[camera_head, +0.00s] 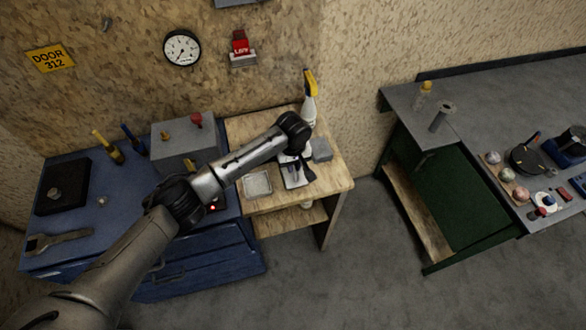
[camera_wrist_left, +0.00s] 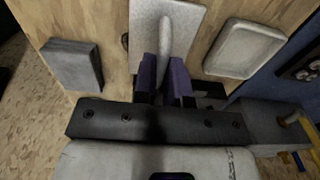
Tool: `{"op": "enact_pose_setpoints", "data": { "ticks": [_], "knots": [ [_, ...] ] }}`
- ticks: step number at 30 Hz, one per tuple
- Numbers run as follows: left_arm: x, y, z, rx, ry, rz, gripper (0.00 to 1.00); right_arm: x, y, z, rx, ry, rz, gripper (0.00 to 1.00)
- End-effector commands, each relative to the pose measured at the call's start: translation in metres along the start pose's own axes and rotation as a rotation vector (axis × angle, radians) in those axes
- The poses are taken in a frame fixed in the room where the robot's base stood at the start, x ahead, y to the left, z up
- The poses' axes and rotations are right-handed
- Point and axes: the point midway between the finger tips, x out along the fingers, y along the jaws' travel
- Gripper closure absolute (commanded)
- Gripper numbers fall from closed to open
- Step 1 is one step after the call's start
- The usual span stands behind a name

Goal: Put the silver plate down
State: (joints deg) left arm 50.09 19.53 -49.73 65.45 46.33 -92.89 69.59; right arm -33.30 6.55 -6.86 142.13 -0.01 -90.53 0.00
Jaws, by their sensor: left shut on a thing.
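The silver plate (camera_head: 293,183) is a flat pale rectangle with a raised bar handle. It is over the wooden bench top, below my left gripper (camera_head: 294,168). In the left wrist view the plate (camera_wrist_left: 191,22) shows at the top, and my left gripper (camera_wrist_left: 167,82) has its purple fingers shut around the handle (camera_wrist_left: 166,45). I cannot tell whether the plate touches the bench. Part of it is hidden by the gripper. My right gripper is not in view.
On the wooden bench (camera_head: 335,182), a shallow pale tray (camera_head: 257,184) lies left of the plate and a grey block (camera_head: 321,150) lies to the right. A spray bottle (camera_head: 309,105) stands behind. A blue cabinet (camera_head: 75,215) adjoins at left. The bench's front right is bare.

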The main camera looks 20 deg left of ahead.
Motion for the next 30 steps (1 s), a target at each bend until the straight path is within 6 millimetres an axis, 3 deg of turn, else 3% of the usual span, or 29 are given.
{"op": "enact_pose_setpoints", "data": {
  "ticks": [6, 18, 19, 24, 26, 30],
  "knots": [
    [0.025, 0.000, 0.000, -0.001, 0.001, 0.000, 1.00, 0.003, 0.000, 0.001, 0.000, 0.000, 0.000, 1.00],
    [0.029, 0.000, 0.000, -0.001, 0.000, 0.001, 1.00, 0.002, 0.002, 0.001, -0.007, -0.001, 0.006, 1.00],
    [0.029, 0.000, 0.000, -0.001, 0.000, 0.000, 0.85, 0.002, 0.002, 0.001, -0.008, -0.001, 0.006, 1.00],
    [0.029, 0.000, 0.000, -0.001, 0.000, 0.000, 0.69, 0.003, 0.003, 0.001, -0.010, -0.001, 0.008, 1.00],
    [0.029, 0.000, 0.000, -0.001, 0.000, 0.000, 0.63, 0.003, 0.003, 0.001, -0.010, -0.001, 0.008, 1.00],
    [0.029, 0.000, 0.000, -0.001, 0.000, 0.000, 0.62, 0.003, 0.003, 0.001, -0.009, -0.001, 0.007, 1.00]
  ]
}}
